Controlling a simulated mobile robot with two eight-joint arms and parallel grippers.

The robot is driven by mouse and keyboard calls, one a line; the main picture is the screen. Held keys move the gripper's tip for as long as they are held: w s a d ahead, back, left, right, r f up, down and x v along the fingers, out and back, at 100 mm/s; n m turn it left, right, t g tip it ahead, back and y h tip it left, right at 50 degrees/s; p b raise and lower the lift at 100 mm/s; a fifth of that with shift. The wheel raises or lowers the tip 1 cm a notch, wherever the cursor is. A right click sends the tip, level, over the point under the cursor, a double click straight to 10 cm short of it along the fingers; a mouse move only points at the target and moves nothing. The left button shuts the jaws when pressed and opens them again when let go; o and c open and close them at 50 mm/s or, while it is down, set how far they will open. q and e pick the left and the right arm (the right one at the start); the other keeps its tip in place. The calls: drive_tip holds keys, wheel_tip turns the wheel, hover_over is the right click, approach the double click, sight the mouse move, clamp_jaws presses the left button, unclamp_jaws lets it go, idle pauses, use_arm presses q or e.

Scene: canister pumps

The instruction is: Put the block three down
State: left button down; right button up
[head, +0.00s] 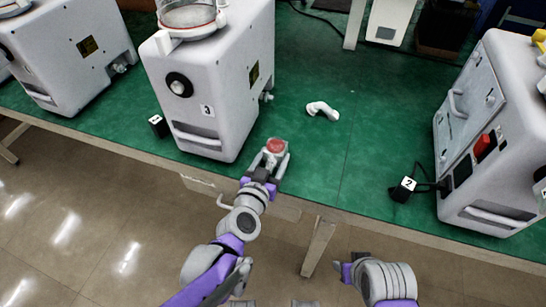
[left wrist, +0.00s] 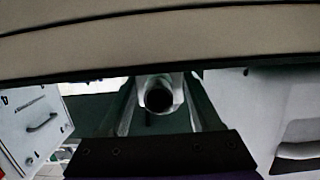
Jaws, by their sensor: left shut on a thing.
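My left gripper (head: 277,157) is over the table's front edge, in front of the middle pump. It is shut on a small round thing with a reddish top (head: 275,146). In the left wrist view, a pale round piece with a dark opening (left wrist: 159,97) sits between the fingers. No number shows on the held thing, so I cannot tell if it is block three. A black block (head: 158,126) with a white top stands left of that pump. A black block marked 2 (head: 403,189) stands at the right.
The middle pump (head: 228,70) and the right pump (head: 500,130) stand on the green table (head: 330,165). Another pump (head: 70,50) is at the left. A white elbow piece (head: 322,110) lies between the pumps. Green surface around it is clear.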

use_arm(q)
drive_tip(key=shift+c, duration=0.4)
unclamp_jaws()
drive_tip(key=shift+s+r, duration=0.15)
drive_tip(key=p+v, duration=0.2)
drive_tip(key=v, duration=0.9)
drive_tip(key=shift+s+a, duration=0.2)
drive_tip(key=shift+s, duration=0.15)
